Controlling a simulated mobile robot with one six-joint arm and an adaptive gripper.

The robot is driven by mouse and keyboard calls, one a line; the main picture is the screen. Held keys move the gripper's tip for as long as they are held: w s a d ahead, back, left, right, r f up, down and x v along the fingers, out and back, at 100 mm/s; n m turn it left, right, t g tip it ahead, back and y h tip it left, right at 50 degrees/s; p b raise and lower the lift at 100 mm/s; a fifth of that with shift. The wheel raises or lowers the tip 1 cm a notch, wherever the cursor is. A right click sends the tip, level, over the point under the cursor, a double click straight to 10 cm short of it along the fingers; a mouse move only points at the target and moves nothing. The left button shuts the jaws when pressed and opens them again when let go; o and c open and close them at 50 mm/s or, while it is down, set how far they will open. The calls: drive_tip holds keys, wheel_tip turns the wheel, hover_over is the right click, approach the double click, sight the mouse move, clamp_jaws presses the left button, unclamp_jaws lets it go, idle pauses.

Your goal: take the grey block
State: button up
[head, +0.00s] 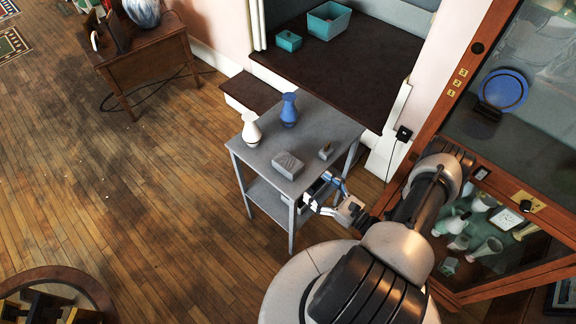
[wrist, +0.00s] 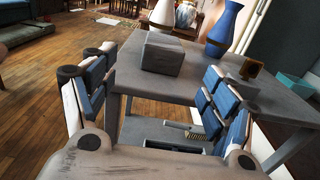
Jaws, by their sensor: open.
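The grey block (head: 287,165) lies on top of a small grey side table (head: 322,125), near its front edge. In the wrist view the block (wrist: 162,52) shows beyond and between the fingertips, with nothing touching it. My gripper (head: 322,191) is open and empty at the table's front right side, apart from the block. In the wrist view its blue-padded fingers (wrist: 155,82) stand wide to either side, with the tabletop edge beyond them.
A white vase (head: 251,130), a blue vase (head: 289,110) and a small brownish object (head: 325,151) share the tabletop. A brush-like item (wrist: 195,134) lies on the lower shelf. A glass-doored cabinet (head: 470,240) stands at right.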

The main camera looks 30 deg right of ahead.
sight(299, 170)
drive_tip(key=b+x, duration=0.1)
drive_tip(key=x, duration=0.5)
drive_tip(key=shift+w+a, duration=0.15)
drive_tip(key=shift+w, duration=0.25)
drive_tip(key=shift+d+b+x, duration=0.15)
drive_tip(key=shift+b+x, duration=0.25)
drive_tip(key=shift+x, duration=0.95)
drive_tip(key=shift+d+b+x, duration=0.2)
drive_tip(key=shift+b+x, duration=0.2)
drive_tip(key=shift+x, duration=0.9)
drive_tip(key=shift+w+r, duration=0.1)
drive_tip(key=shift+r, duration=0.05)
drive_tip(key=shift+c, duration=0.2)
drive_tip(key=c, duration=1.2)
